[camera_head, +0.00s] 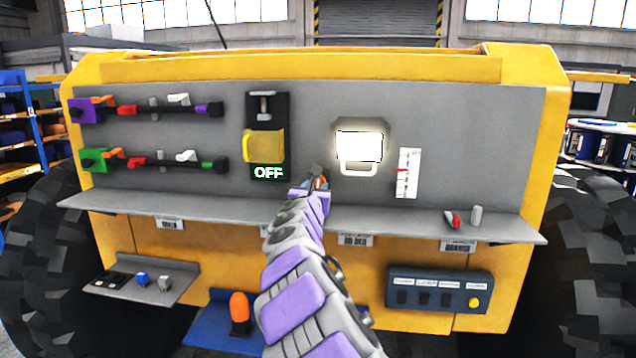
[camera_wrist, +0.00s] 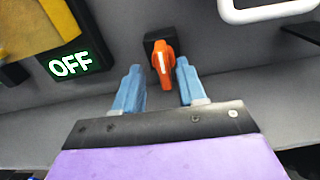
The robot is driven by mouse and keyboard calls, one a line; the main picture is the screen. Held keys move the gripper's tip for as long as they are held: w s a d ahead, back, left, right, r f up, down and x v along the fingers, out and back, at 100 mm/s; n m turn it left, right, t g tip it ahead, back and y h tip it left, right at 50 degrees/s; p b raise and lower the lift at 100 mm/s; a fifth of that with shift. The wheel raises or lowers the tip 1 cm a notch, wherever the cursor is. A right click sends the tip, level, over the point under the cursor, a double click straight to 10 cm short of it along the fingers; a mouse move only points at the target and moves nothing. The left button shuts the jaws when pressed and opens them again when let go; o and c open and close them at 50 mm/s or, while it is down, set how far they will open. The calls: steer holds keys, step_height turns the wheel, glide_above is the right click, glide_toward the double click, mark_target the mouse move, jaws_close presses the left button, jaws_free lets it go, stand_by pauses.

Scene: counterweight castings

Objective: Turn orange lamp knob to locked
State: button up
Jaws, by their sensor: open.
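The orange lamp knob (camera_wrist: 163,66) sits on a dark base on the grey panel, in the upper middle of the wrist view. A white line on it runs nearly upright, tilted slightly. My gripper (camera_wrist: 158,88) is open, with one blue finger on each side below the knob; the right finger's tip is close beside it. I cannot tell if it touches. In the head view my gripper (camera_head: 318,184) reaches the panel and mostly hides the knob. The lit lamp (camera_head: 360,147) with a white handle is up and to the right of the gripper.
A yellow-covered switch with a green-lit OFF sign (camera_head: 268,173) is left of the gripper. A grey shelf (camera_head: 390,219) runs below it. A white gauge strip (camera_head: 407,173) is to the right. Two sliding-bar latches (camera_head: 150,109) are at the upper left.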

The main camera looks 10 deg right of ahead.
mark_target(318, 186)
steer(key=shift+p+x, duration=0.5)
steer(key=shift+x, duration=1.45)
steer(key=shift+d, duration=0.1)
steer(key=shift+s, duration=0.1)
steer(key=c, duration=0.7)
